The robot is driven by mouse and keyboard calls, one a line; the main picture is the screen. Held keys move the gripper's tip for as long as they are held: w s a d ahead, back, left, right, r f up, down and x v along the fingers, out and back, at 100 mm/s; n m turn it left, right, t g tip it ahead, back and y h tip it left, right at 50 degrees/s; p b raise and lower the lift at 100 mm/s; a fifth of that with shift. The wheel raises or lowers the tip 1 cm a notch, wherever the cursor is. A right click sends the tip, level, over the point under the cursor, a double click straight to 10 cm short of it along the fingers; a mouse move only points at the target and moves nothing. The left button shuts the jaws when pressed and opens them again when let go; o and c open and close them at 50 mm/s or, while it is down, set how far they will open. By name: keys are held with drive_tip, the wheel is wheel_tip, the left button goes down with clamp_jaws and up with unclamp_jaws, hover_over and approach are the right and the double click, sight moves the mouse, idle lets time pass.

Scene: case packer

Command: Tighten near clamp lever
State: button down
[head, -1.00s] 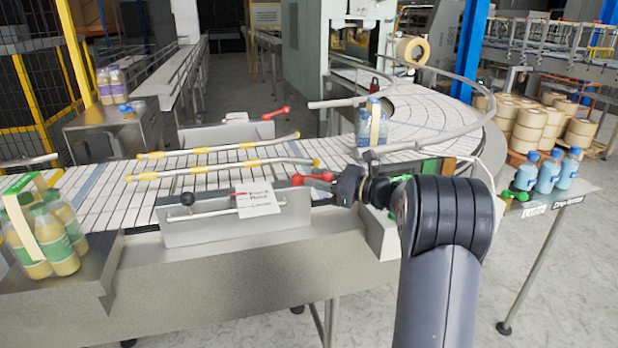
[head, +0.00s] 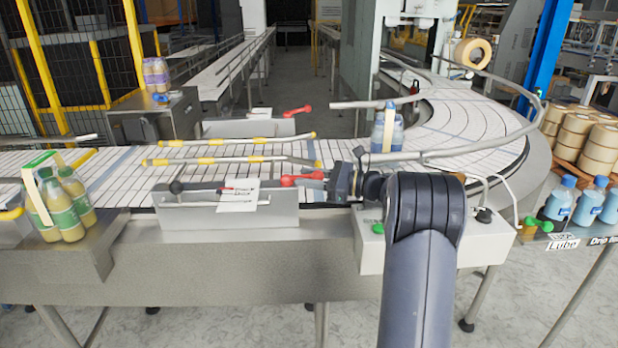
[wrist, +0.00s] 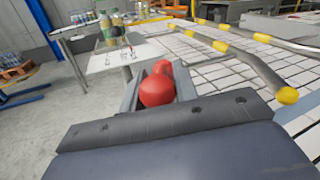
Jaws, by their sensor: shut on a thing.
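The near clamp lever (head: 290,181) has a red end and sits at the right top of the near grey clamp plate, beside the conveyor. In the head view my gripper (head: 322,181) is at this lever from the right, shut on it; the fingertips are small there and partly hidden by the wrist. In the wrist view the lever's round red knob (wrist: 157,90) shows just beyond the dark edge of my gripper, with a second red part behind it. How far the lever is turned cannot be told.
A second red lever (head: 298,111) stands on the far side of the belt. Yellow-banded guide rails (head: 225,161) run over the white conveyor (head: 120,190). Packed yellow bottles (head: 68,205) stand at left, a blue bottle pack (head: 387,130) on the belt, and blue bottles (head: 588,205) at right.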

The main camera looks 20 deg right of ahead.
drive_tip(key=c, duration=1.1)
unclamp_jaws()
drive_tip(key=shift+c, duration=0.2)
wheel_tip(320, 180, up, 10)
drive_tip(key=shift+r+b, duration=0.1)
drive_tip(key=shift+b, duration=0.6)
